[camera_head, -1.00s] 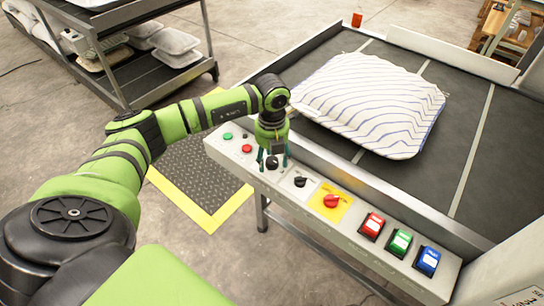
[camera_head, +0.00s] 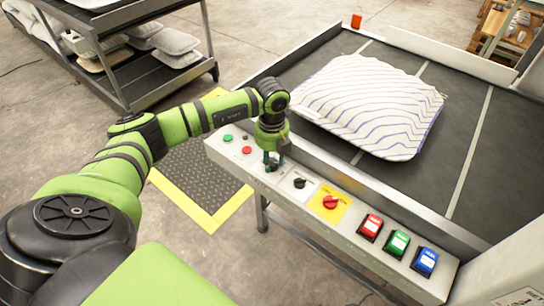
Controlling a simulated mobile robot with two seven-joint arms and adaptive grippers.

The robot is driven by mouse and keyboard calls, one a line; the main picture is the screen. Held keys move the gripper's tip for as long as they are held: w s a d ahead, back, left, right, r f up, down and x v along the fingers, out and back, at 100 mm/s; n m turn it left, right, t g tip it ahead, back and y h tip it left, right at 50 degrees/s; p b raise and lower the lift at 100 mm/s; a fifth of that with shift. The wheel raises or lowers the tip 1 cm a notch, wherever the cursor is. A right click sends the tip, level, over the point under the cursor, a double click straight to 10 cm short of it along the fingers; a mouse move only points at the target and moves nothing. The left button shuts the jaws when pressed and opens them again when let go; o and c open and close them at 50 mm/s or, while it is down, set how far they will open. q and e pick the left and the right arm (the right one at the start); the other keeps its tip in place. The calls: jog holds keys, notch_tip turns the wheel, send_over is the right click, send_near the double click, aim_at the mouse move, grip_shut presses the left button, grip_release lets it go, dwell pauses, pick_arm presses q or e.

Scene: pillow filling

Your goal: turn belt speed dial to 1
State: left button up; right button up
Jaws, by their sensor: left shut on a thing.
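My left gripper (camera_head: 272,162) points down at the control panel (camera_head: 225,150) and is shut on a black dial (camera_head: 272,166), which its fingers mostly hide. The dial sits between the red button (camera_head: 247,150) and a second black dial (camera_head: 299,183). The dial's markings are too small to read, so I cannot tell its setting. My right gripper is not in view.
On the panel's right are a red switch on a yellow plate (camera_head: 331,202) and red (camera_head: 370,226), green (camera_head: 397,243) and blue (camera_head: 425,261) rocker switches. A striped pillow (camera_head: 368,105) lies on the dark belt (camera_head: 470,165) behind. A shelf rack (camera_head: 155,75) stands back left.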

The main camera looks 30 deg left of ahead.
pick_arm(q)
jog(key=n+p, duration=0.2)
jog(key=n, duration=0.3)
jog(key=shift+s+n, duration=0.1)
jog(key=shift+n, duration=0.3)
jog(key=n+p, duration=0.2)
jog(key=n, duration=0.2)
jog(key=shift+r, duration=0.1)
jog(key=n+p, duration=0.4)
jog(key=n, duration=0.1)
jog(key=shift+n, duration=0.4)
jog(key=n+p, duration=0.2)
jog(key=n, duration=0.2)
jog(key=shift+p, duration=0.3)
jog(key=shift+f+n, duration=0.2)
jog(key=shift+n, duration=0.1)
jog(key=o, duration=1.2)
jog(key=shift+c, duration=0.2)
jog(key=shift+r, duration=0.1)
